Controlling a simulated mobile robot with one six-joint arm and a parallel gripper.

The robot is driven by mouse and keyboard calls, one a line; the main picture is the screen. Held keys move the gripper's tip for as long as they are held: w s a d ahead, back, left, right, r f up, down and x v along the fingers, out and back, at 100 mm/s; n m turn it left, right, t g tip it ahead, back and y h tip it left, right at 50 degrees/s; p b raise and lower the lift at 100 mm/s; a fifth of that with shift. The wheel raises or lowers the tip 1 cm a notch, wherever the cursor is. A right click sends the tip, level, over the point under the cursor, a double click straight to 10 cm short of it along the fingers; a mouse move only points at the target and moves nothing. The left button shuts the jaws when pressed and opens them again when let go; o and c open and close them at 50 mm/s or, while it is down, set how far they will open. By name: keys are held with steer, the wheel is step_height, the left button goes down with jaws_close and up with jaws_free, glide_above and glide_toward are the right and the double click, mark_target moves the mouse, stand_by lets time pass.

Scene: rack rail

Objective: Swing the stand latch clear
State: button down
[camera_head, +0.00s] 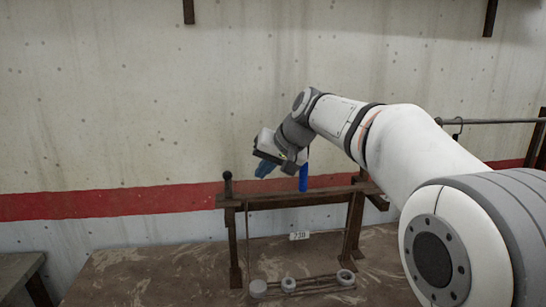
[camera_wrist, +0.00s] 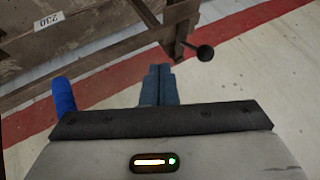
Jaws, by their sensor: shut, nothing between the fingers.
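The stand (camera_head: 285,198) is a dark brown frame with a crossbar on upright legs; part of it shows at the top of the wrist view (camera_wrist: 100,40). A dark round knob (camera_head: 227,176) rises from the crossbar's left end and also shows in the wrist view (camera_wrist: 205,53). A bright blue cylinder (camera_head: 303,178) is upright by the crossbar, and shows left of my fingers in the wrist view (camera_wrist: 63,97). I cannot tell which part is the latch. My gripper (camera_head: 263,171) is shut and empty above the crossbar, between knob and cylinder. Its blue fingers (camera_wrist: 160,70) touch nothing visible.
Several pale round pieces sit on a low rail (camera_head: 315,285) on the brown top (camera_head: 120,275). A concrete wall with a red stripe (camera_head: 120,203) is behind. A dark rod (camera_head: 490,121) is at right.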

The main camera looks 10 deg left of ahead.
mark_target(228, 179)
steer(key=a, duration=0.1)
steer(key=a+f+p, duration=0.1)
steer(key=a, duration=0.3)
steer(key=shift+w+a+f+p, duration=0.2)
steer(key=shift+w+a+p, duration=0.05)
steer(key=shift+w+p, duration=0.1)
